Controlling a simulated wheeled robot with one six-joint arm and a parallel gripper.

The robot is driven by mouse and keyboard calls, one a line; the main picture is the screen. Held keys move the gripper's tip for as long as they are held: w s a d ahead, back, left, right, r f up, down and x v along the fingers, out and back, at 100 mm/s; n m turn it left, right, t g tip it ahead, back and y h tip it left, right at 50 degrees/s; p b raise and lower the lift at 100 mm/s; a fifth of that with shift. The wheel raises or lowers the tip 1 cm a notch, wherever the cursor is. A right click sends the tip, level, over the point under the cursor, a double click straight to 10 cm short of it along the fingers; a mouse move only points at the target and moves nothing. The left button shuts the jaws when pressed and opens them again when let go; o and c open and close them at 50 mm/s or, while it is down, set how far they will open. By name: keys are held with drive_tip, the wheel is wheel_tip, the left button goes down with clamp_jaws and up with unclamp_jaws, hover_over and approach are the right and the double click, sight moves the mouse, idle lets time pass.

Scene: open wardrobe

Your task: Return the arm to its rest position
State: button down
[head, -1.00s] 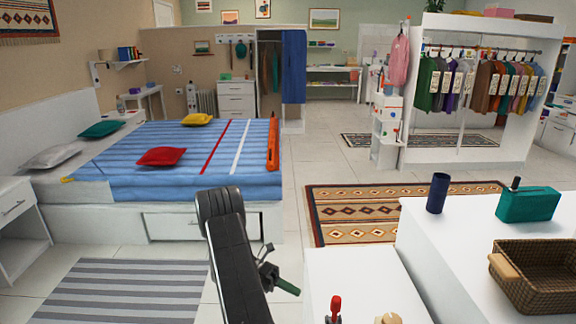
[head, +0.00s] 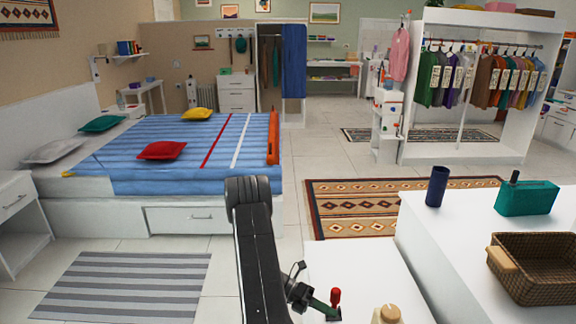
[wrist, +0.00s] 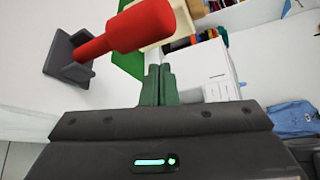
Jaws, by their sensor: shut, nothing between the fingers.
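My arm (head: 259,255) rises from the bottom middle of the head view. My gripper (head: 331,311) has dark green fingers and hangs low beside the white cabinet top, close to a red-handled object (head: 335,297). In the wrist view my gripper's fingers (wrist: 158,84) lie together with nothing between them. The red-handled object (wrist: 142,24) with its grey base shows just beyond the fingers there; I cannot tell the exact gap.
A wooden-topped object (head: 389,313) stands right of the red-handled one. The white counter (head: 450,235) at right holds a dark blue cup (head: 437,186), a teal box (head: 527,200) and a wicker basket (head: 535,285).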

drive_tip(key=shift+s+f+m+t, duration=0.3)
drive_tip(key=shift+s+m, duration=0.05)
drive_tip(key=shift+m, duration=0.05)
drive_tip(key=f+m+t+b, duration=0.1)
drive_tip(key=s+f+m+t+y+b, duration=0.1)
drive_tip(key=b, duration=0.1)
drive_tip(key=shift+s+f+m+b, duration=0.15)
drive_tip(key=shift+s+m+b, duration=0.1)
drive_tip(key=shift+m+b, duration=0.05)
drive_tip(key=f+m+b, duration=0.1)
drive_tip(key=b, duration=0.1)
drive_tip(key=t+b, duration=0.1)
drive_tip(key=b, duration=0.1)
drive_tip(key=shift+s+f+m+t+y, duration=0.3)
drive_tip(key=shift+s+f+m+y, duration=0.05)
drive_tip(key=shift+f+m+y, duration=0.05)
drive_tip(key=shift+s+f+m+t+b, duration=0.1)
drive_tip(key=shift+f+m+t+b, duration=0.2)
drive_tip(key=shift+b, duration=0.7)
drive_tip(key=shift+r, duration=0.2)
